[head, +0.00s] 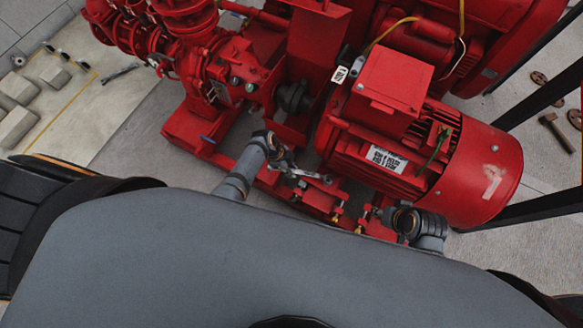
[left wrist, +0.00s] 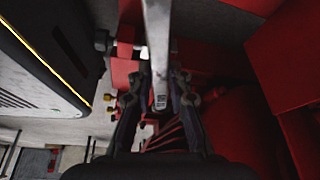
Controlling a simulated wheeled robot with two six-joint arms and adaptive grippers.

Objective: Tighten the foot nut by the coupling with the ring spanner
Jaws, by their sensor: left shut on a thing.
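My left gripper (head: 286,166) is shut on the ring spanner (head: 310,175), a bright steel bar reaching right over the red base frame. In the left wrist view the spanner (left wrist: 157,45) runs between the two fingers (left wrist: 158,95) and out past the top edge. The dark coupling (head: 293,97) sits between pump and motor, beyond the gripper. Small brass-coloured bolts (head: 337,217) show along the frame's near side; I cannot tell which is the foot nut, or whether the spanner's ring sits on one. My right arm ends near the motor's near side; its fingers are not clear.
The red motor (head: 480,175) and its terminal box (head: 391,80) stand to the right. The red pump (head: 235,70) stands at the left. Black bars (head: 535,100) cross the right side. Grey blocks (head: 17,88) and another tool (head: 121,73) lie on a mat at far left.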

